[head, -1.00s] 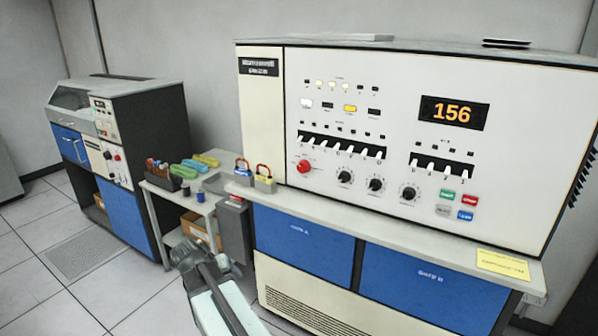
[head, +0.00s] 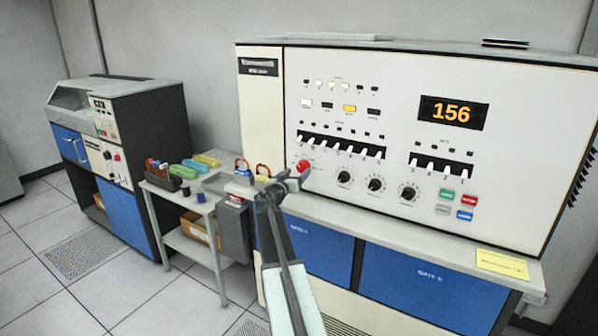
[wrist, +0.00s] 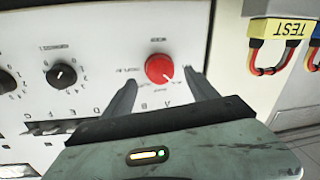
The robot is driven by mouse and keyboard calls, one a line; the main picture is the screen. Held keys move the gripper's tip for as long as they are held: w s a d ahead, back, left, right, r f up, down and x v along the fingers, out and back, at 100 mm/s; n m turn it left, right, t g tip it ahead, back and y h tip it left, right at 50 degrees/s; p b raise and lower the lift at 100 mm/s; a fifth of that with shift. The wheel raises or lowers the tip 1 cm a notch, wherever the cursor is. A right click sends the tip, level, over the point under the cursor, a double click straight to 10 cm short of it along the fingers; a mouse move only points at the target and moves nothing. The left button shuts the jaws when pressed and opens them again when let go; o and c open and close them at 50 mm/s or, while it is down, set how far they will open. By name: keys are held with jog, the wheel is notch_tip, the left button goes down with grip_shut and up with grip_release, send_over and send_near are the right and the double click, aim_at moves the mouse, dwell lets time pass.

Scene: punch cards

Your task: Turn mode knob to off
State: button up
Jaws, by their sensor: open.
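The red knob (head: 303,166), which I take for the mode knob, is on the lower left of the white console panel. In the wrist view the red knob (wrist: 159,69) appears upside down, with a pale pointer mark towards its lower right and small lettering around it, too blurred to read surely. My gripper (head: 293,180) is raised in front of the knob, just below and left of it in the head view. In the wrist view my gripper (wrist: 160,83) is open, one finger on each side of the knob. I cannot tell whether either finger touches it.
Black dials (head: 376,185) sit right of the red knob, with white toggle switches (head: 340,148) above. A small table (head: 190,199) with coloured items stands to the left. A display (head: 453,112) reads 156.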

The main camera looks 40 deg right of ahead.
aim_at(301, 168)
jog(key=x, duration=0.3)
jog(key=shift+w+d, duration=0.1)
jog(key=shift+d, duration=0.05)
jog(key=c, duration=1.4)
jog(key=shift+n, duration=0.3)
jog(key=n+p, duration=0.1)
jog(key=n, duration=0.2)
jog(key=shift+r, duration=0.1)
jog(key=shift+n+g+y+p, duration=0.3)
jog(key=shift+n+y+p, duration=0.25)
jog(key=shift+n, duration=1.85)
jog(key=o, duration=1.4)
jog(key=shift+w, duration=0.1)
